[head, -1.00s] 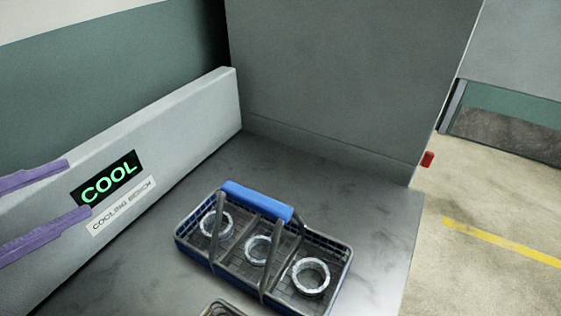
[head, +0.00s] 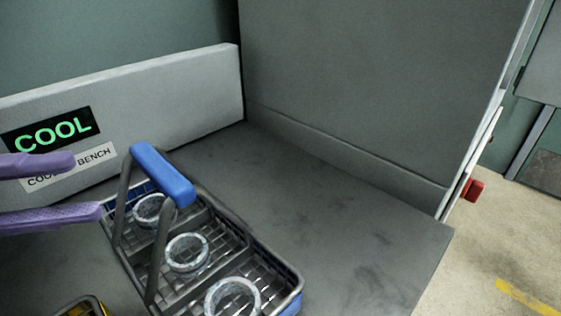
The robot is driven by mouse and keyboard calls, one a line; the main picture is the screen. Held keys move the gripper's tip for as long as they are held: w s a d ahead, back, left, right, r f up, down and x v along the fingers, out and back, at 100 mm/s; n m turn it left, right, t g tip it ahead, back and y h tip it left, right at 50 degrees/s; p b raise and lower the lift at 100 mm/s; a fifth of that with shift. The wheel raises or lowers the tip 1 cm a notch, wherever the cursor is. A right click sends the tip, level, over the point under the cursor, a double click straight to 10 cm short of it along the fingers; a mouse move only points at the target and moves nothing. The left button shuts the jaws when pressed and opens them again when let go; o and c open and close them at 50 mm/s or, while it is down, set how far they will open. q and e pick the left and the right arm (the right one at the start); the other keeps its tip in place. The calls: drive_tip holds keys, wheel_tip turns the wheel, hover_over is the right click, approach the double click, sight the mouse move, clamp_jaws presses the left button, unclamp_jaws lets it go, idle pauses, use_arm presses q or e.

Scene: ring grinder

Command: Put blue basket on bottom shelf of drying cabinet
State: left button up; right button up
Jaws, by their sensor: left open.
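The blue basket (head: 250,247) is a dark wire tray with blue trim and a raised blue handle (head: 162,174). It stands on the grey bench top and holds three metal rings (head: 187,252). My left gripper (head: 88,187) comes in from the left with its two purple fingers apart. It is just left of the handle, with nothing between its fingers. My right gripper is not in view. No drying cabinet shelf can be made out.
A grey back panel with a green COOL display (head: 53,131) stands behind the bench (head: 345,240). A tall grey wall panel (head: 375,90) closes the far side. Part of a second basket with yellow trim (head: 82,306) shows at the bottom left. Bench right of the basket is clear.

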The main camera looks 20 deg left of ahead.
sight(146, 170)
use_arm(q)
drive_tip(key=x, duration=0.9)
drive_tip(key=shift+w+r, duration=0.25)
clamp_jaws()
drive_tip(key=shift+r, duration=0.1)
idle(0.9)
